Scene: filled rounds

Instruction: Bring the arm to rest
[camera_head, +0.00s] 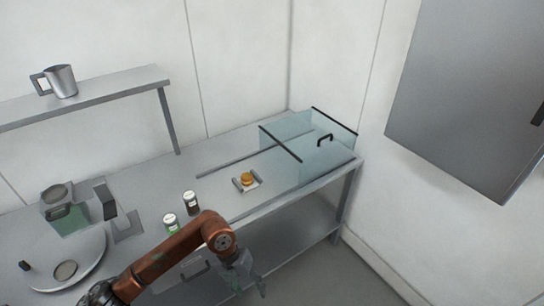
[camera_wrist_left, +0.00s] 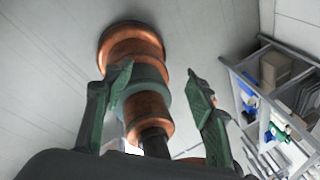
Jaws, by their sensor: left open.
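My left arm (camera_head: 165,257), copper-coloured, comes in from the bottom left and reaches over the front edge of the counter. My left gripper (camera_head: 248,284) hangs in front of the counter, partly hidden by the wrist in the head view. In the left wrist view its two green-padded fingers (camera_wrist_left: 158,72) stand apart, with nothing seen held between them. My right gripper is in neither view.
A glass case (camera_head: 312,163) stands right. A pitcher (camera_head: 61,81) stands on the shelf (camera_head: 110,88).

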